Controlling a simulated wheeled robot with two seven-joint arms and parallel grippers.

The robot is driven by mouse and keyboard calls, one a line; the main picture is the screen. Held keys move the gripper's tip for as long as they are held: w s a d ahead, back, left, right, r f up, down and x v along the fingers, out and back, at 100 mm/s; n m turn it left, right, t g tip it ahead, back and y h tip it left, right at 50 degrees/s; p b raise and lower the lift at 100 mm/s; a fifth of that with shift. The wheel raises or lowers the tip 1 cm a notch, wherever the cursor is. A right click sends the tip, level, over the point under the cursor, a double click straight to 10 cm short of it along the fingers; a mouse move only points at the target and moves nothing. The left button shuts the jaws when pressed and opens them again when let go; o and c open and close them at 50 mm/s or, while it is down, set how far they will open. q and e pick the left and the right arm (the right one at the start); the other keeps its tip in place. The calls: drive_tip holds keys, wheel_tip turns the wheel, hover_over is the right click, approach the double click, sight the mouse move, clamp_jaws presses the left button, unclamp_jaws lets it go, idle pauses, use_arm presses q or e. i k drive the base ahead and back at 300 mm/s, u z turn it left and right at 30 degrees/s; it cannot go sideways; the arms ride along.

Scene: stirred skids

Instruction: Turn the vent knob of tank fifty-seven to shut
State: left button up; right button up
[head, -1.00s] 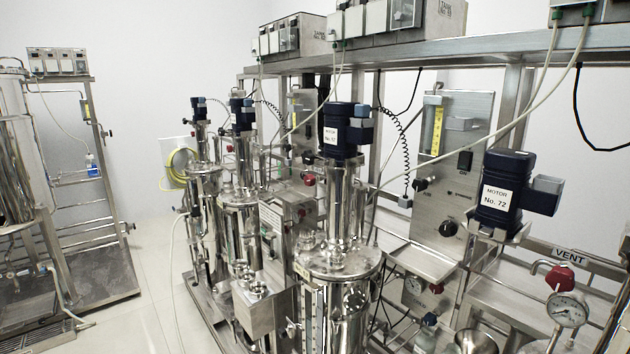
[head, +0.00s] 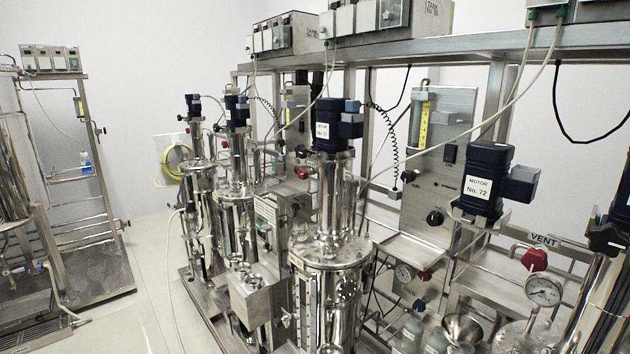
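Neither of my grippers is in view. A red knob (head: 534,259) sits just below a VENT label (head: 543,240) at the right, beside a round gauge (head: 543,291). The nearest motor, labelled No. 72 (head: 488,182), stands above that area. Another dark motor (head: 338,125) with a white label sits on a steel tank (head: 330,262) in the middle; its number is too small to read surely. Other red knobs show behind the tanks, one at upper middle (head: 302,173) and one low by a second gauge (head: 425,275). I cannot tell which vent knob belongs to tank fifty-seven, or how it is set.
Several steel tanks with motors stand in a row on a skid. A shelf (head: 440,50) with control boxes runs above. A steel column (head: 605,290) with a dark knob (head: 606,237) stands at the right edge. Another rack (head: 95,270) stands at the left, with clear floor (head: 150,265) between.

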sight(302, 173)
drive_tip(key=z, duration=0.5)
drive_tip(key=k, duration=1.2)
drive_tip(key=u, duration=0.05)
drive_tip(key=i, duration=0.5)
drive_tip(key=u, duration=0.95)
drive_tip(key=i, duration=0.75)
drive_tip(key=z, duration=0.6)
drive_tip(key=i, duration=0.8)
drive_tip(key=z, duration=0.85)
